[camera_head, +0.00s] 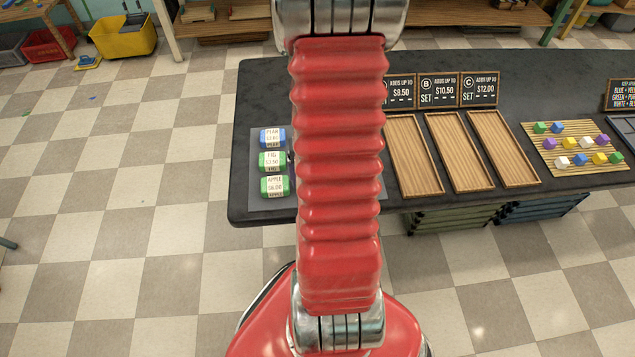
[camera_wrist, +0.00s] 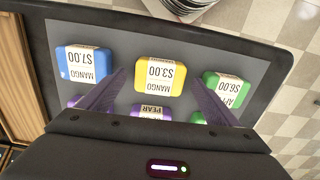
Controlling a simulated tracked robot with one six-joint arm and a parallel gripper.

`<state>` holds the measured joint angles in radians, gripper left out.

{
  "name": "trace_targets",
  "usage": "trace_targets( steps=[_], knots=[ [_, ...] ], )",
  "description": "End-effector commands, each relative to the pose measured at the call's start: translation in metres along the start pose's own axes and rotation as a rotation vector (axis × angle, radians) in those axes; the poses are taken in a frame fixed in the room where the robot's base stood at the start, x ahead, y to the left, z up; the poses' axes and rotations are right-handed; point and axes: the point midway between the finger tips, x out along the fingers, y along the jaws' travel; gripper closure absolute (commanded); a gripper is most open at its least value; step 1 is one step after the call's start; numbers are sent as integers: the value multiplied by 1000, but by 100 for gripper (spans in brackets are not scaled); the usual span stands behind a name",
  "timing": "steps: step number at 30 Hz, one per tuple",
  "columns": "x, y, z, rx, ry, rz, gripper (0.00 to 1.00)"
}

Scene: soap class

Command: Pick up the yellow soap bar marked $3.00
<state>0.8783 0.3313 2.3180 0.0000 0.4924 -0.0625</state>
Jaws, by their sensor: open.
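The yellow soap bar marked $3.00 (camera_wrist: 178,76) lies flat on a grey mat (camera_wrist: 215,58) in the middle of the wrist view, its label reading MANGO upside down. My gripper (camera_wrist: 161,80) is open. Its two dark fingers reach up on either side of this bar in the picture, with gaps to it; I cannot tell how far above it they are. In the head view my red arm hides the gripper and this bar.
Beside it lie a blue bar marked $7.00 (camera_wrist: 72,64) and a green bar marked $6.00 (camera_wrist: 228,78). Wooden trays (camera_head: 414,157) and a slatted mat with cubes (camera_head: 537,160) are to the right.

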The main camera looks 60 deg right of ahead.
Motion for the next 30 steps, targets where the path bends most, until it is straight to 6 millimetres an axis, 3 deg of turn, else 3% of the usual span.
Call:
trace_targets(
  steps=[4, 20, 30],
  knots=[
    [8, 0, 0, 0, -1, 0, 16],
    [8, 0, 0, 1, 0, 0, 16],
    [8, 0, 0, 1, 0, 0, 39]
  ],
)
